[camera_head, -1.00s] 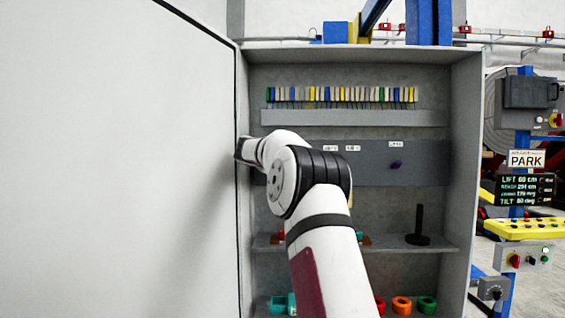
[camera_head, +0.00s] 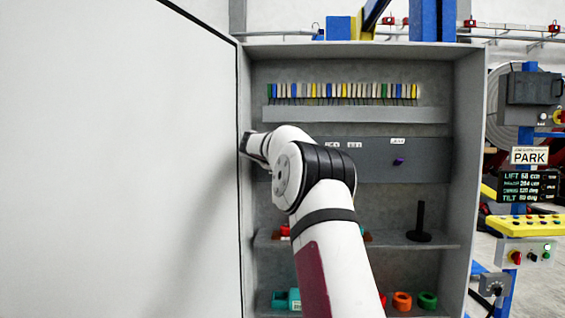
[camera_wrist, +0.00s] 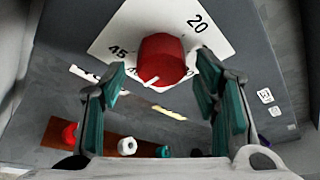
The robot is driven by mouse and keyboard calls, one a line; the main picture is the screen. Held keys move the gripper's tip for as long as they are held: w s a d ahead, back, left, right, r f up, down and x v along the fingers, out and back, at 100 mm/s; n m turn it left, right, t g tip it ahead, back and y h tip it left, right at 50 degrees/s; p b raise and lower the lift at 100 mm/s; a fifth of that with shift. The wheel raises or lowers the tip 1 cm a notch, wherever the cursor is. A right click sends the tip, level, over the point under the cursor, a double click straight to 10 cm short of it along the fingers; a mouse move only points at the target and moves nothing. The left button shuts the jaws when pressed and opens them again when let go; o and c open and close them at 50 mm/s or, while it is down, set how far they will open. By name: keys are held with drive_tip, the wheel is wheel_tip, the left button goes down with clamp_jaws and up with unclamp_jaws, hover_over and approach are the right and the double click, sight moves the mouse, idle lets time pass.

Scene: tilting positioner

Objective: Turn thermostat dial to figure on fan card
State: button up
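The thermostat dial (camera_wrist: 161,59) is a red knob on a white plate with figures (camera_wrist: 205,42); "20" and "45" can be read, and others are partly hidden. A small white mark on the dial's rim points to the lower left in the wrist view. My gripper (camera_wrist: 163,64) is open, with one teal-padded finger on each side of the dial. I cannot tell whether the fingers touch it. In the head view my arm hides the dial and covers the left of the grey panel (camera_head: 430,160). I cannot make out which label is the fan card.
The cabinet's open door (camera_head: 120,160) stands close on the left. Small labels (camera_head: 397,141) and a purple knob (camera_head: 398,161) are on the panel. A shelf below holds a black upright handle (camera_head: 420,220) and, in the wrist view, a brown strip (camera_wrist: 100,141) with coloured parts.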

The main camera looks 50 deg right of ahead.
drive_tip(key=shift+a+r, duration=0.15)
drive_tip(key=v, duration=1.1)
drive_tip(key=shift+s+a, duration=0.2)
drive_tip(key=shift+a, duration=0.15)
